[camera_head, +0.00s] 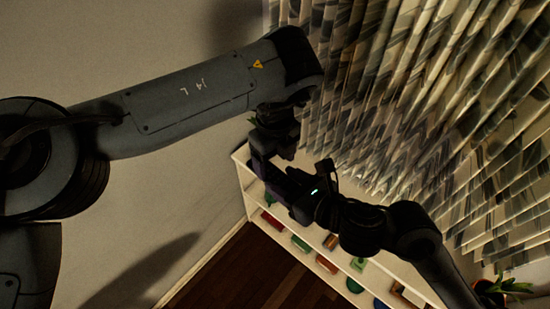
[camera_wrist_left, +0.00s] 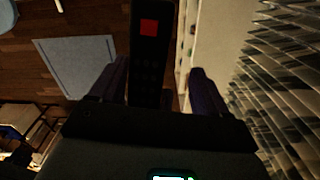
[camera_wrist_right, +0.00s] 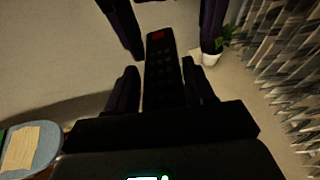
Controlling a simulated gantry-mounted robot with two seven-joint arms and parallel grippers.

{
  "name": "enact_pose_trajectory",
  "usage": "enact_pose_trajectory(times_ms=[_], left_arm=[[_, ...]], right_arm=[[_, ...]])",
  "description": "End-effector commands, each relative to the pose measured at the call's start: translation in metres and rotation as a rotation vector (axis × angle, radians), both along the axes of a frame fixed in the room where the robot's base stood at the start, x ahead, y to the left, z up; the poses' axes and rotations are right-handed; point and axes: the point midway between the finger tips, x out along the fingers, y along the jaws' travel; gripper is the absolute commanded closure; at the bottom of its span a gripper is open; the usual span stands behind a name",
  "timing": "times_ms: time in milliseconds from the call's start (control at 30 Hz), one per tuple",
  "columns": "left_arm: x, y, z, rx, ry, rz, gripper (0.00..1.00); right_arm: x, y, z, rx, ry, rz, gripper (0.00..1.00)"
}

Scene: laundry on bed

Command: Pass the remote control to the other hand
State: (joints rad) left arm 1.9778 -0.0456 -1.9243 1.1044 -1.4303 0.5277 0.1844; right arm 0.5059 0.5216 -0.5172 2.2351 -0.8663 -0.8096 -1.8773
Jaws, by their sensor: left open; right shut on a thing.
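The remote control is dark and long, with a red button near one end. In the right wrist view the remote (camera_wrist_right: 162,75) sits between the fingers of my right gripper (camera_wrist_right: 163,88), which is shut on it. Its red-button end points away from that gripper. My left gripper's open fingers (camera_wrist_right: 168,28) stand apart on either side of that end. In the left wrist view the remote (camera_wrist_left: 148,60) lies between the spread fingers of my left gripper (camera_wrist_left: 160,82). In the head view both grippers meet, dark, and the remote cannot be made out there.
A white shelf (camera_head: 240,160) with several coloured items stands below the grippers. Pleated patterned curtains (camera_head: 400,100) hang on the right. A potted plant (camera_head: 500,288) is at the lower right. A blue-grey panel (camera_wrist_left: 75,65) lies over the wooden floor.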

Motion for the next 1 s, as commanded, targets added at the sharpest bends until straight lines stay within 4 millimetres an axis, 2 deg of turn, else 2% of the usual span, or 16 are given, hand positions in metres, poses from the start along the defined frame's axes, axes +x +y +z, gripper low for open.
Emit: enact_pose_trajectory(times_ms=[33, 67, 467, 767, 867, 1000], left_arm=[[-0.0002, 0.0003, -0.0022, 0.002, 0.003, -0.001, 0.34], [-0.0003, 0.0002, -0.0022, 0.001, 0.002, -0.001, 0.39], [-0.0003, -0.0013, -0.0014, -0.002, 0.001, -0.003, 1.0], [-0.0009, -0.0008, -0.0017, 0.0, 0.003, -0.002, 1.0], [-0.0009, -0.0004, -0.0017, 0.001, 0.003, -0.002, 0.89], [-0.0007, -0.0005, -0.0016, 0.0, 0.003, -0.002, 0.67]], right_arm=[[0.0003, 0.0007, 0.0052, 0.01, -0.009, 0.0, 0.79], [0.0003, 0.0007, 0.0052, 0.01, -0.009, 0.0, 0.79], [-0.0011, 0.0022, 0.0044, 0.01, -0.006, 0.005, 0.82], [0.0002, 0.0008, 0.0042, 0.008, -0.007, 0.001, 0.83], [0.0005, 0.0004, 0.0042, 0.007, -0.007, 0.0, 0.83], [0.0001, 0.0008, 0.004, 0.008, -0.007, 0.001, 0.82]])
